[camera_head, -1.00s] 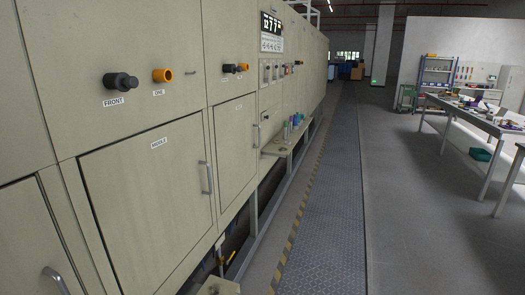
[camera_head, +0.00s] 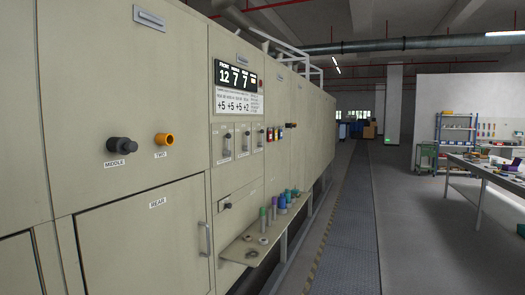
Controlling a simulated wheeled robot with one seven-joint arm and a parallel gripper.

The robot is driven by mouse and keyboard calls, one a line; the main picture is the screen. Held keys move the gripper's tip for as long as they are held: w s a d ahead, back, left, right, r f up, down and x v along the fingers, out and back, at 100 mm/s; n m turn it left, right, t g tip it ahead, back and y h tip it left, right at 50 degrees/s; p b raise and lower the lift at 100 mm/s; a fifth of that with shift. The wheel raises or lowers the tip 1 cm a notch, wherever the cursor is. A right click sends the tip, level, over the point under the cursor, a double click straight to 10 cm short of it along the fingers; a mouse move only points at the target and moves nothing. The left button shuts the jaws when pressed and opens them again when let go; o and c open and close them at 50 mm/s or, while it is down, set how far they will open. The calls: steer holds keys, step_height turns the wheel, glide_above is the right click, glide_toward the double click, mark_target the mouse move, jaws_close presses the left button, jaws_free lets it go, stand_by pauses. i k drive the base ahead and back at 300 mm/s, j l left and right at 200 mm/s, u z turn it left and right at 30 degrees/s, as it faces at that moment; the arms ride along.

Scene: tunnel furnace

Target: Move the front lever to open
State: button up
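The beige furnace (camera_head: 120,60) fills the left side of the head view. Under its lit display (camera_head: 235,78) is a panel with three small upright levers in slots: a left one (camera_head: 228,138), a middle one (camera_head: 245,138) and a right one (camera_head: 258,136). Their labels are too small to read, so I cannot tell which is the front lever. Another small switch (camera_head: 226,205) sits lower down. My gripper is not in view.
A shelf (camera_head: 254,245) juts from the furnace below the panel, with several coloured cylinders and rings on it. A door labelled REAR (camera_head: 140,240) with a handle is shut. The walkway (camera_head: 345,230) alongside is clear. A cluttered table (camera_head: 485,170) stands at the right.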

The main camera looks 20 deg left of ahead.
mark_target(228, 153)
steer(key=i+u, duration=0.1)
steer(key=i, duration=0.5)
steer(key=i+l+u, duration=0.1)
steer(key=i, duration=0.55)
steer(key=i+l+u, duration=0.1)
steer(key=i, duration=0.5)
steer(key=l, duration=0.1)
